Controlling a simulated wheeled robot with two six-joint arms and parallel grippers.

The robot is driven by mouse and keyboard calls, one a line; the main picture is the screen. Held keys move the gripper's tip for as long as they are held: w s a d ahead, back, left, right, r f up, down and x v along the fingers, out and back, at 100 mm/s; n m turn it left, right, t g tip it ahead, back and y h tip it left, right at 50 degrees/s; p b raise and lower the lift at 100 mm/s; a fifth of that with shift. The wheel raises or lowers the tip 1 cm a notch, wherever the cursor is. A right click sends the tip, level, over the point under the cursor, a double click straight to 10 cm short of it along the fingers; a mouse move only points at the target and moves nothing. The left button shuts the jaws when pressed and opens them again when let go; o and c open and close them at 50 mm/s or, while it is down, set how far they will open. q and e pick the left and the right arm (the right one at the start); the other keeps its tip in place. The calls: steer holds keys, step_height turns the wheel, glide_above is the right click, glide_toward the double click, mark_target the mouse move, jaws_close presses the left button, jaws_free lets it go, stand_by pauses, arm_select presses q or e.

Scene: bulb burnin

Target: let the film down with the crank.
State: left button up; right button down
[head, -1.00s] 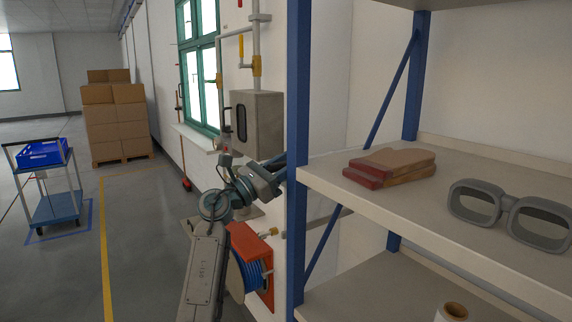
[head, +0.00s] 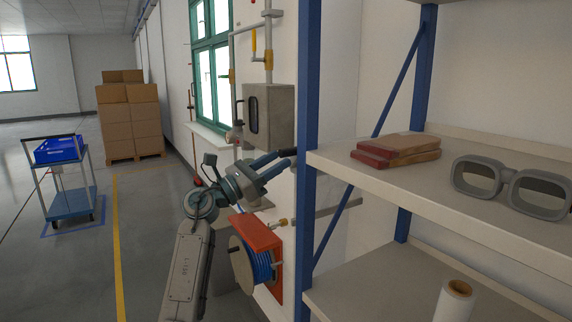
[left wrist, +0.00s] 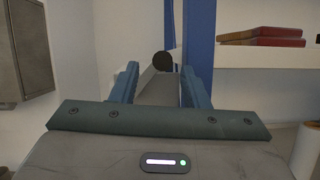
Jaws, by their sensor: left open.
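My left gripper (head: 291,158) is open and empty in the head view, in front of the wall and close to the blue shelf post. In the left wrist view its two blue fingers (left wrist: 160,70) stand apart. A dark round knob-like end (left wrist: 162,62) with a pale tube beside it shows between the fingertips, in front of the blue post. I cannot tell whether it is the crank's handle, or how far off it is. No film or crank is clearly identifiable in the head view. My right gripper is not in view.
A grey wall box (head: 268,116) hangs above the gripper and an orange hose reel (head: 256,235) below it. The shelf (head: 400,180) at right holds red-brown blocks (head: 396,148) and goggles (head: 512,187); a white roll (head: 455,300) stands below.

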arm_select(q)
steer(key=shift+a+f, duration=0.35)
steer(key=shift+a, duration=0.15)
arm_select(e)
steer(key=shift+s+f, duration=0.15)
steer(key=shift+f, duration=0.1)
arm_select(q)
steer(key=shift+s, duration=0.1)
